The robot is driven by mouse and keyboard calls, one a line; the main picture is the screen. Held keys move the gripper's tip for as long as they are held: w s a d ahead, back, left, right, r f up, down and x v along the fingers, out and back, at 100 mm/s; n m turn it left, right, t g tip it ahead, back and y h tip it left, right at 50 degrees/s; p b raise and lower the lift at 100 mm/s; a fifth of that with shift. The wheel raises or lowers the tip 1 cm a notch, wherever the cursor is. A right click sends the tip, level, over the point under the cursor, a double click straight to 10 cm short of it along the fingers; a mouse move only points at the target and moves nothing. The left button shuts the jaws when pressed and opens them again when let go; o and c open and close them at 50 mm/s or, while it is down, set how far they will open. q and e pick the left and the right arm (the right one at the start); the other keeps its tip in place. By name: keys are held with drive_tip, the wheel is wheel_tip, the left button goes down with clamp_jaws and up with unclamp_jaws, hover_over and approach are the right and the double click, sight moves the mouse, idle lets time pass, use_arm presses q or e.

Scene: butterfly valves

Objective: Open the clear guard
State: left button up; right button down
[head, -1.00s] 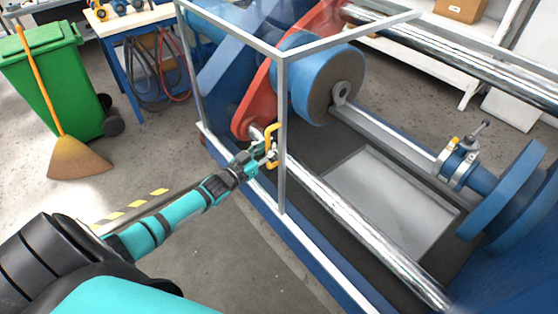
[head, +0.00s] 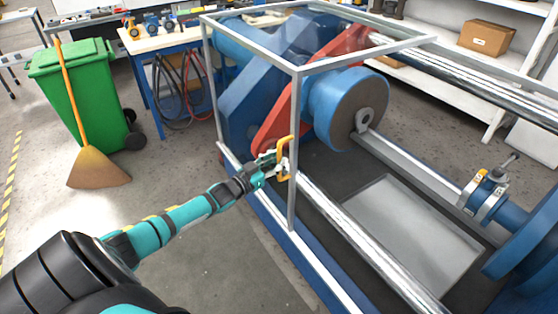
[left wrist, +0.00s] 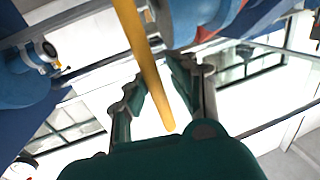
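The clear guard (head: 296,74) is a box of clear panels in a grey frame, standing over the left part of the blue machine. It looks closed. Its yellow handle (head: 284,158) is on the near side, by the front corner post. My left gripper (head: 276,166) is at the handle. In the left wrist view the yellow handle (left wrist: 147,65) runs between the two spread fingers of my left gripper (left wrist: 158,72), with a gap visible beside it. I cannot tell whether a finger touches it. My right gripper is not in view.
Inside the guard are a red arm (head: 275,125) and a blue roller (head: 345,105). A steel rod (head: 365,245) runs to the lower right. A green bin (head: 85,95) and a broom (head: 95,168) stand at left. Bare floor lies around my left arm.

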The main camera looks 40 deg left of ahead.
use_arm(q)
drive_tip(key=shift+o, duration=1.1)
drive_tip(key=shift+w+d+r, duration=0.1)
drive_tip(key=shift+w+d, duration=0.05)
drive_tip(key=shift+d, duration=0.05)
drive_tip(key=s+a, duration=0.2)
drive_tip(key=s, duration=1)
drive_tip(key=s+d+f+n+g+y, duration=0.1)
drive_tip(key=s+f+g, duration=0.2)
drive_tip(key=s+f, duration=0.55)
drive_tip(key=s+d+f+g+y, duration=0.1)
drive_tip(key=s+f+g, duration=0.2)
drive_tip(key=f, duration=1.1)
drive_tip(key=s+d+f+n+g+y, duration=0.15)
drive_tip(key=s+f, duration=0.35)
drive_tip(key=f, duration=0.6)
drive_tip(key=s+d+f+m+g, duration=0.1)
drive_tip(key=s+d+f+g, duration=0.2)
drive_tip(key=s+d+f, duration=0.2)
drive_tip(key=s+d+f+m+g, duration=0.1)
drive_tip(key=s+d+f+g, duration=0.2)
drive_tip(key=s+d, duration=0.3)
drive_tip(key=s+d+f+m+g+h, duration=0.1)
drive_tip(key=s+d+f+g, duration=0.2)
drive_tip(key=s, duration=1.1)
drive_tip(key=d+f, duration=0.3)
drive_tip(key=shift+d+f, duration=0.3)
